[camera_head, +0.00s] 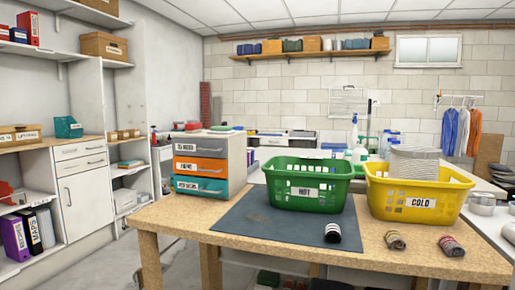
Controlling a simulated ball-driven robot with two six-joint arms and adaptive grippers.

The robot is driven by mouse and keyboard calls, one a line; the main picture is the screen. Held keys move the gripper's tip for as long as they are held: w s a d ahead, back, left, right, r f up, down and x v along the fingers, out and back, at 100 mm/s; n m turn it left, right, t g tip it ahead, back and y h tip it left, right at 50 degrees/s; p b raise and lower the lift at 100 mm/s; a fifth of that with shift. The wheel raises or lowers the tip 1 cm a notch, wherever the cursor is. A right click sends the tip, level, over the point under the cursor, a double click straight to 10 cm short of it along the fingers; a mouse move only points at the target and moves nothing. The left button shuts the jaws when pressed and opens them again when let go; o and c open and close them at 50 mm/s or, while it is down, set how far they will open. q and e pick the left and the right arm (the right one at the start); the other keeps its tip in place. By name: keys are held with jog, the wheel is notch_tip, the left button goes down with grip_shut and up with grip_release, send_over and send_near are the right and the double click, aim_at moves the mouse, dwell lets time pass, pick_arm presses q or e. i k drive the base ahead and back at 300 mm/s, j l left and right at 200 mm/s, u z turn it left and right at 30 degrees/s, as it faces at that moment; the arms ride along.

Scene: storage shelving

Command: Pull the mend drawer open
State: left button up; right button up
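A small three-drawer unit (237,160) stands at the left end of the wooden table. Its top drawer is grey (204,147), with a small label that seems to read "TO MEND". The middle drawer is orange (215,165) and the bottom one is teal (213,187), each with a white label and a handle. Neither of my grippers shows in the head view.
A green basket (343,171) labelled HOT and a yellow basket (463,186) labelled COLD stand right of the drawers. A dark mat (262,226) lies in front. Several rolled socks (396,240) lie along the table's (170,217) front edge. Floor left of the table is clear.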

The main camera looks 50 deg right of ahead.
aim_at(192, 146)
jog(key=z, duration=1.25)
